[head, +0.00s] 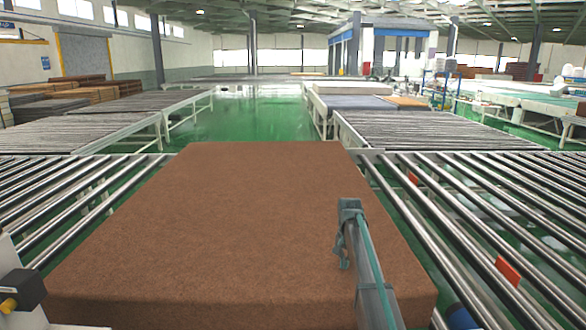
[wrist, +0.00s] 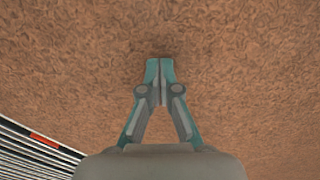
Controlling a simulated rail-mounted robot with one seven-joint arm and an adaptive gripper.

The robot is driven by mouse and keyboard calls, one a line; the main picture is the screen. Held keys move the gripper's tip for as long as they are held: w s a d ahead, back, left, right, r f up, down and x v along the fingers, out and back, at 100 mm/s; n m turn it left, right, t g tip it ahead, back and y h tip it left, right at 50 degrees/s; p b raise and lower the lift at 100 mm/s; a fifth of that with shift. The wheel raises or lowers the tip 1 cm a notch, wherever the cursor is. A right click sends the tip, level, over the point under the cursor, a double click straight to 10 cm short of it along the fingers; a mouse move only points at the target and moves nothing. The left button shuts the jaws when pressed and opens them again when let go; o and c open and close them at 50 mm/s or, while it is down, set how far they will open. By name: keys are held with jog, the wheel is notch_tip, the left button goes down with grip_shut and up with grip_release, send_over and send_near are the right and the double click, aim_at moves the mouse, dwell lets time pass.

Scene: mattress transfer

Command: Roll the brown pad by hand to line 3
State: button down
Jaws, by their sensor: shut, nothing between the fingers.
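The brown pad (head: 220,220) is a thick flat block lying in the foreground of the head view, with roller beds on both sides of it. My gripper (head: 342,262) is over the right part of the pad, low and near its top. In the wrist view the gripper (wrist: 159,72) is shut with its fingertips together and nothing between them. The brown pad (wrist: 230,60) fills most of that view behind the fingers. I cannot tell whether the fingertips touch the pad. No line number is readable.
Roller beds lie at the right (head: 480,200) and left (head: 60,185) of the pad. Beyond are more roller tables (head: 420,130), (head: 90,120) with a clear green floor aisle (head: 240,125) between them. Pale and blue-grey pads (head: 355,103) lie on a far line. Stacked boards (head: 50,108) stand at the left.

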jog(key=shift+r+p, duration=1.65)
jog(key=shift+r, duration=1.7)
